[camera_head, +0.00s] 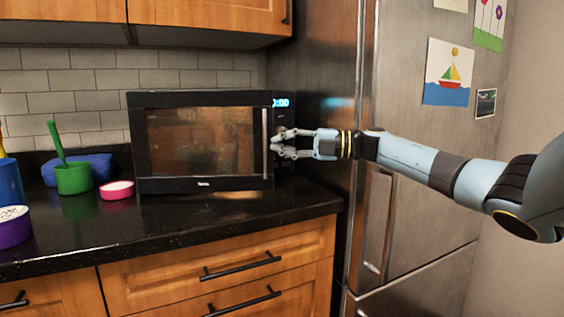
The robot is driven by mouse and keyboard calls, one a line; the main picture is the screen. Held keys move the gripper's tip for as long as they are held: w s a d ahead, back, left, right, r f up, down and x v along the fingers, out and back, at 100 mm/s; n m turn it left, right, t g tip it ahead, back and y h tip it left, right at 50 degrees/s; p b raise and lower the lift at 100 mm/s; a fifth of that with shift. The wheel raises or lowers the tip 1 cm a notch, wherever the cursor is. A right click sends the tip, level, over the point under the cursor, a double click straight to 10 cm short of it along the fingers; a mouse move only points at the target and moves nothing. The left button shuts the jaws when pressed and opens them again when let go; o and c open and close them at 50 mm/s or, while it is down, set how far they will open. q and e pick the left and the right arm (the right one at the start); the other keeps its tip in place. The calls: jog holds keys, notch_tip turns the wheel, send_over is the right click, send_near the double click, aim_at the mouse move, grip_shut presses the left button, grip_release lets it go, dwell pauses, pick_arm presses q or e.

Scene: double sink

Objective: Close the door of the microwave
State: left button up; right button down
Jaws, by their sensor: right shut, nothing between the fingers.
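The black microwave (210,99) stands on the dark counter against the tiled wall. Its door (200,185) has a dark window and a vertical silver handle (265,142) at its right side. The door is shut or nearly shut; I cannot tell whether a small gap is left. My right gripper (275,146) reaches in from the right, in front of the control panel and just right of the handle. It is shut and empty. I cannot tell whether it touches the door. My left gripper is not in view.
A green cup (74,180), a pink bowl (117,190), a blue dish (97,166) and a purple container (13,229) stand left of the microwave. A steel fridge (410,120) stands at the right. The counter front (190,222) is clear.

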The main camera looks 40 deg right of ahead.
notch_tip(320, 180, up, 4)
jog(key=s+a+f+m+t+h+p, duration=0.35)
jog(key=s+a+m+h+p, duration=0.35)
jog(key=s+h+p, duration=0.4)
jog(key=w+d+m+h+p, duration=0.1)
jog(key=w+d+p, duration=0.2)
jog(key=w, duration=1.1)
jog(key=shift+d+f, duration=0.15)
jog(key=shift+d, duration=0.4)
jog(key=shift+t, duration=0.25)
